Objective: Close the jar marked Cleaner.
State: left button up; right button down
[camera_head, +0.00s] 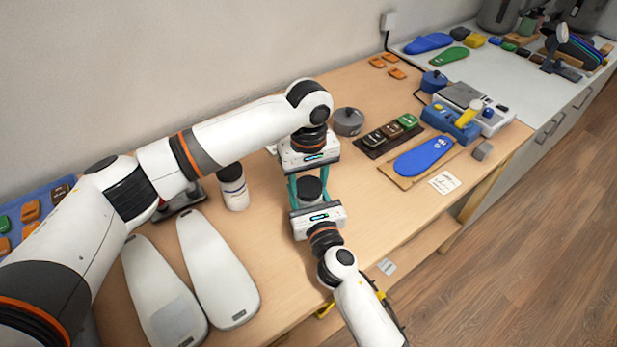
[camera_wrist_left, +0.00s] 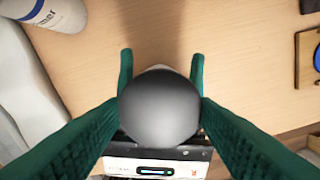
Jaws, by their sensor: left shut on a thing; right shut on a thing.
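A jar with a dark round lid (camera_head: 310,188) is between my two grippers, which face each other over the front of the table. In the left wrist view the lid (camera_wrist_left: 158,108) fills the space between the green fingers and hides nearly all of the jar body and any label. My left gripper (camera_head: 302,183) comes from behind and is shut on the lid. My right gripper (camera_head: 313,200) comes from the front and is shut on the jar, its fingers mostly hidden. I cannot tell whether the lid is fully seated.
A white bottle with a dark cap (camera_head: 234,188) stands to the left; its lettering is partly cut off in the wrist view (camera_wrist_left: 62,12). Two large pale insole-shaped forms (camera_head: 217,268) lie front left. A grey round container (camera_head: 348,122) and a blue insole (camera_head: 424,156) are to the right.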

pick_arm(q)
jog(key=m, duration=1.4)
jog(key=shift+m, duration=0.3)
jog(key=m, duration=1.8)
jog(key=shift+m, duration=0.4)
jog(key=m, duration=1)
jog(key=shift+m, duration=0.4)
jog(key=m, duration=0.6)
